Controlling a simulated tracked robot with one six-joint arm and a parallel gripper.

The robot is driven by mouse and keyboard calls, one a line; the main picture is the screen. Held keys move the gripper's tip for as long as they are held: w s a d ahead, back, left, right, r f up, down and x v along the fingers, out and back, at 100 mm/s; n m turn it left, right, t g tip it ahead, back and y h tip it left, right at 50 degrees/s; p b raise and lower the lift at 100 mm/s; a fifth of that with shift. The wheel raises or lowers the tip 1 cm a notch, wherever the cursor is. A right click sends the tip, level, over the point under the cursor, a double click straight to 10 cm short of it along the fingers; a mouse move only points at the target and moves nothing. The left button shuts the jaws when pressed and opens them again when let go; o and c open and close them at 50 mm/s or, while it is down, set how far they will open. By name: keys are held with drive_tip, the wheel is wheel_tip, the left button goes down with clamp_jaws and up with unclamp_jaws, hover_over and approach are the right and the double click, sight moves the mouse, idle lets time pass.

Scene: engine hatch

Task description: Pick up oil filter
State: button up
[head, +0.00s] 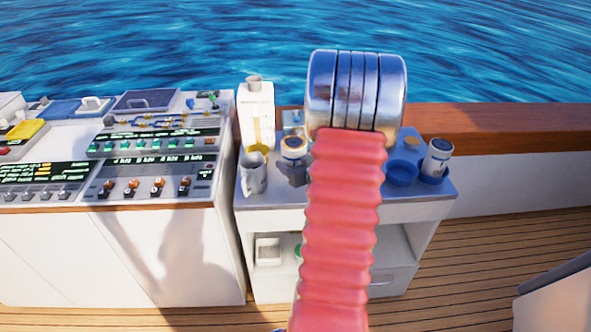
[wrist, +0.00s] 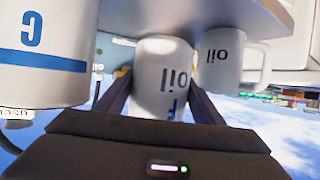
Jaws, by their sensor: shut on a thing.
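In the wrist view, which looks upside down, my gripper (wrist: 160,88) has one dark finger on each side of a white cylinder, the oil filter (wrist: 163,70). It carries dark lettering reading "oil" and a blue "F". The fingers are shut on it. A grey surface edge shows at the top of this view. I cannot tell whether the filter is lifted clear of its support. In the head view, my red ribbed arm covers the middle of the small white table (head: 275,219), and the grip itself is not clearly visible.
A large white can with a blue stripe (wrist: 45,65) is close on the other side. A blue holder (head: 403,173) and control console (head: 150,165) flank my arm.

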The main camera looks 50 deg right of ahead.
sight(294, 150)
drive_tip(key=shift+r, duration=2.35)
